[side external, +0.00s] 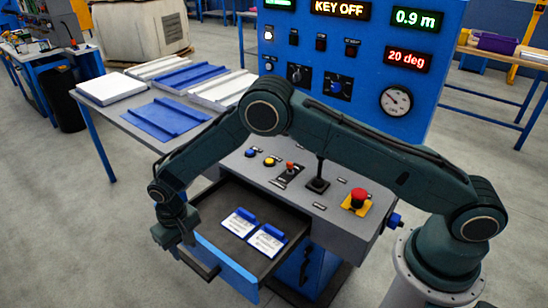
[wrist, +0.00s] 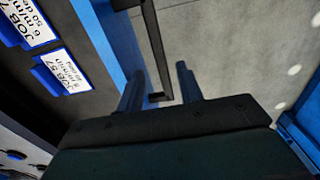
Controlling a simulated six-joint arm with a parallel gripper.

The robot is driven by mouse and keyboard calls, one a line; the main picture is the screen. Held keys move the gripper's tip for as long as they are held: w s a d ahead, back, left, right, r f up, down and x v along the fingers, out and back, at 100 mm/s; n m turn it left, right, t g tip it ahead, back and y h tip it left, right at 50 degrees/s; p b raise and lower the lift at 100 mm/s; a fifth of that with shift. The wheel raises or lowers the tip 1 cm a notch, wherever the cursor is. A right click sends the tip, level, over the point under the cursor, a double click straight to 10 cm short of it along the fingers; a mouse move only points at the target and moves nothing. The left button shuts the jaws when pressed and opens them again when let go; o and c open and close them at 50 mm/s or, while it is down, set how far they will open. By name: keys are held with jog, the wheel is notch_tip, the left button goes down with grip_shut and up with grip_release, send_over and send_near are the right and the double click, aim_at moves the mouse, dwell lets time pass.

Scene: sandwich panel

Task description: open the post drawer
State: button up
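The post drawer (side external: 203,212) is pulled out from the grey and blue control post and stands open. Its blue front (side external: 228,264) carries a dark bar handle (side external: 203,268), which also shows in the wrist view (wrist: 156,40). Two white cards with blue clips (side external: 252,230) lie inside the drawer. My gripper (side external: 180,243) is low at the left end of the drawer front, by the handle. In the wrist view its two fingers (wrist: 160,86) are apart, with the handle's end seen between them. I cannot tell whether either finger touches the handle.
The post's sloping top bears a joystick (side external: 318,182), a red emergency button (side external: 358,198) and small knobs. A table (side external: 130,128) with blue and white panels stands behind left. Grey floor (side external: 90,240) is free in front of the drawer and to its left.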

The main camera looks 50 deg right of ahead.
notch_tip(320, 180, up, 9)
jog(key=shift+r, duration=0.15)
dwell(0.5)
jog(key=s+d+r+t, duration=0.1)
jog(key=s+d+r, duration=0.35)
jog(key=r, duration=0.35)
jog(key=s+d+r+t, duration=0.1)
jog(key=s+d+r, duration=0.2)
jog(key=d+r, duration=0.35)
jog(key=s+d+r+t, duration=0.1)
jog(key=s+d+r, duration=0.2)
jog(key=r, duration=0.6)
jog(key=s+d+r+t, duration=0.1)
jog(key=s+d, duration=0.3)
jog(key=s, duration=0.8)
jog(key=s+d+r+t, duration=0.1)
jog(key=s+d, duration=0.4)
jog(key=s, duration=0.6)
jog(key=shift+s+d+r+t, duration=0.25)
jog(key=shift+s+r+t, duration=0.1)
jog(key=shift+r, duration=0.15)
